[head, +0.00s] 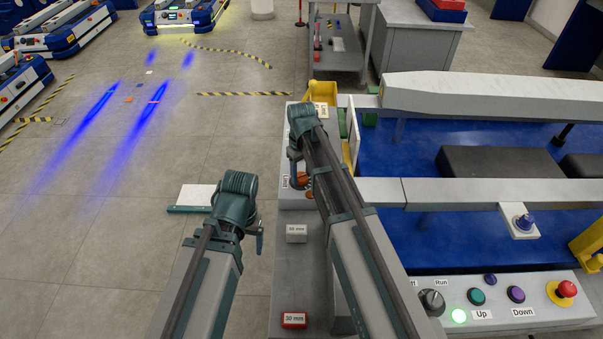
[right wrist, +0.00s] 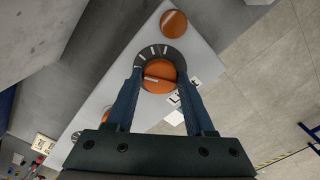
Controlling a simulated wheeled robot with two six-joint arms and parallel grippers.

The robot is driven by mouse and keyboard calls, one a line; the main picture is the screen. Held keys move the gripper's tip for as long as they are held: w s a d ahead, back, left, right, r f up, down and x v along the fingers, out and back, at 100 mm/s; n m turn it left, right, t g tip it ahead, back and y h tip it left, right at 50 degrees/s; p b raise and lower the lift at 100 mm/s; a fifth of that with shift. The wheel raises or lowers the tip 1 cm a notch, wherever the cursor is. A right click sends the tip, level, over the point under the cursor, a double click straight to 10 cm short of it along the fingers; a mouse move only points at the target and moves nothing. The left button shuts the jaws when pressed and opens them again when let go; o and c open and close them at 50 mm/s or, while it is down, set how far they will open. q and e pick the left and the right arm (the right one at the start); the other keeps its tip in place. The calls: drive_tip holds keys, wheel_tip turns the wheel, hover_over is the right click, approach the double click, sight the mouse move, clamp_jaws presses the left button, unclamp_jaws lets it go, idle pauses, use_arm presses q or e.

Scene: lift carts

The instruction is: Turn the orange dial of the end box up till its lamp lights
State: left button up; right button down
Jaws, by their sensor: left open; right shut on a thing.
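The end box (head: 296,199) is a pale grey box left of the blue lift, partly hidden by my right arm. Its orange dial (right wrist: 158,76) has a pale pointer line and sits on a dark disc with white scale marks. My right gripper (right wrist: 160,80) is shut on the dial, one finger on each side. A second round orange piece (right wrist: 173,24) sits on the box beyond the dial and shows no clear glow; I cannot tell whether it is the lamp. My left gripper (head: 258,238) is open and empty, left of the box above the floor.
Two small blocks, grey (head: 296,233) and red (head: 294,320), lie on the grey surface beside my right arm. Open floor (head: 110,230) is on the left.

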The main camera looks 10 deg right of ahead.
sight(301, 176)
drive_tip(key=shift+m, duration=2.4)
drive_tip(key=shift+c, duration=1.3)
unclamp_jaws()
wheel_tip(301, 176, up, 14)
drive_tip(key=p, duration=1.3)
drive_tip(key=shift+p, duration=0.4)
drive_tip(key=shift+f, duration=0.2)
wheel_tip(301, 176, down, 13)
drive_tip(key=b, duration=1.3)
